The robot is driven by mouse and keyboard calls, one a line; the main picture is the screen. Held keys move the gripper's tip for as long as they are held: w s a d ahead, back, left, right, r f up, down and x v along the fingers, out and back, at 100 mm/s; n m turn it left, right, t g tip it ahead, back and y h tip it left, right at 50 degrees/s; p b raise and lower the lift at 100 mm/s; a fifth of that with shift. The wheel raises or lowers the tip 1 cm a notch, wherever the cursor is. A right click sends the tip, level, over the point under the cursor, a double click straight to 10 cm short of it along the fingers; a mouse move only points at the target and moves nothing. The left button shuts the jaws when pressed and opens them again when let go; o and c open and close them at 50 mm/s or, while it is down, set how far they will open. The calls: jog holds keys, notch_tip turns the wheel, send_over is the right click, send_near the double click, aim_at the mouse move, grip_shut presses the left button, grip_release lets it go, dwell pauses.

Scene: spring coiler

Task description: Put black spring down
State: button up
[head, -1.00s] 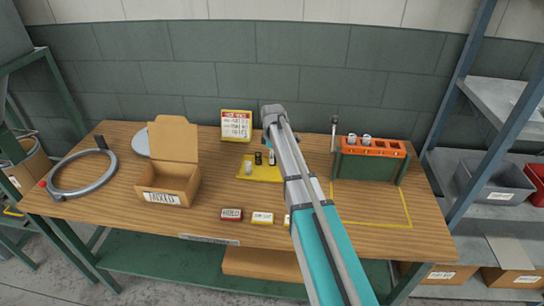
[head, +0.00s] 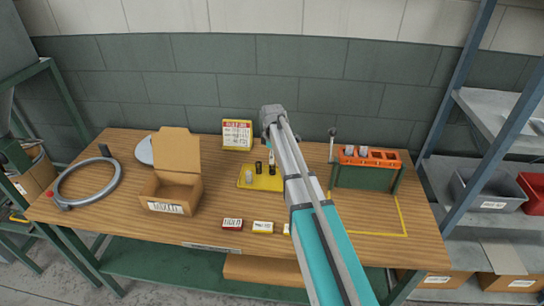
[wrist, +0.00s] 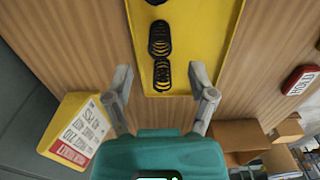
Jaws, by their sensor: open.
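The yellow tray (head: 263,186) lies on the middle of the bench and fills the top centre of the wrist view (wrist: 215,30). A black spring (head: 272,169) stands on it, just below my gripper (head: 271,155). In the wrist view this black spring (wrist: 162,75) shows between the spread fingers of my gripper (wrist: 162,90), with gaps on both sides. A second black spring (head: 258,167) is beside it on the tray, and a grey spring (head: 249,177) is farther left. My gripper is open and holds nothing.
An open cardboard box (head: 172,189) stands left of the tray and a grey ring (head: 87,183) lies farther left. A sign (head: 237,135) stands behind. An orange rack (head: 369,158) is at the right. Small labelled blocks (head: 232,224) lie along the front.

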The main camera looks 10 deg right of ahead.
notch_tip(320, 180, up, 7)
jog(key=p, duration=0.6)
jog(key=shift+r+p, duration=0.15)
jog(key=shift+p, duration=0.15)
dwell(0.5)
jog(key=s+m, duration=1.4)
jog(key=s, duration=1.5)
jog(key=shift+c, duration=1)
